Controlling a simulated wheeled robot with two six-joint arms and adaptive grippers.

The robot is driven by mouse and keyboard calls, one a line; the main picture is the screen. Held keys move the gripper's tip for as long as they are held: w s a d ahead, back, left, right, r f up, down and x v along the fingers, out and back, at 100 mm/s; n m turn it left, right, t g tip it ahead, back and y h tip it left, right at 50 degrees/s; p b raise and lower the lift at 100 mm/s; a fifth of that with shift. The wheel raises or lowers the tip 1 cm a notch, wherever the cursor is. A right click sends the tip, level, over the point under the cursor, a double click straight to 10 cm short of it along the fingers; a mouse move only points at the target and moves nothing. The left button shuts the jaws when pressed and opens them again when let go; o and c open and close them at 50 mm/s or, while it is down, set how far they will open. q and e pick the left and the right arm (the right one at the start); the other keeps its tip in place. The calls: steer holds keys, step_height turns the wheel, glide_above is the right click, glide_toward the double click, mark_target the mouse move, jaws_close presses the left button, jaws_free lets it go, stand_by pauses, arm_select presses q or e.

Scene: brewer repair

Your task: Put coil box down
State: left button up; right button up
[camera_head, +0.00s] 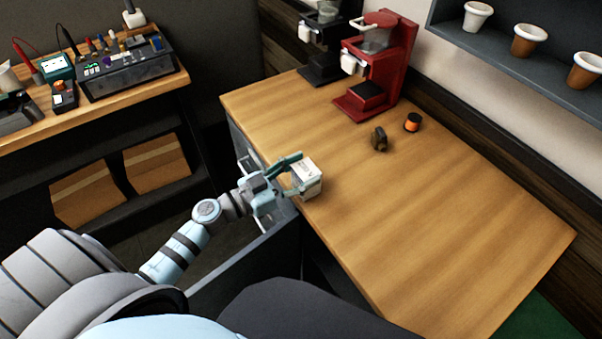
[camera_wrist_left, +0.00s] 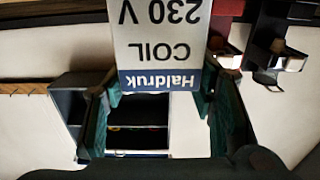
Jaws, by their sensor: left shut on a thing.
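The coil box (camera_head: 306,178) is a small white box at the left edge of the wooden counter (camera_head: 430,220). In the left wrist view the coil box (camera_wrist_left: 160,50) fills the top middle, its label upside down, reading "Haldruk COIL 230 V" with a blue band. My left gripper (camera_head: 296,175) is shut on the coil box, with a finger on each side of it. I cannot tell whether the box touches the counter or is held just above it. My right gripper is not in view.
A red brewer (camera_head: 378,60) and a black brewer (camera_head: 322,40) stand at the back of the counter. A dark round part (camera_head: 379,139) and an orange-and-black spool (camera_head: 412,122) lie near the middle. The counter's front is clear.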

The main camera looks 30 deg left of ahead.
arm_select(q)
steer(key=o, duration=0.9)
steer(key=shift+f, duration=0.1)
steer(key=o, duration=0.4)
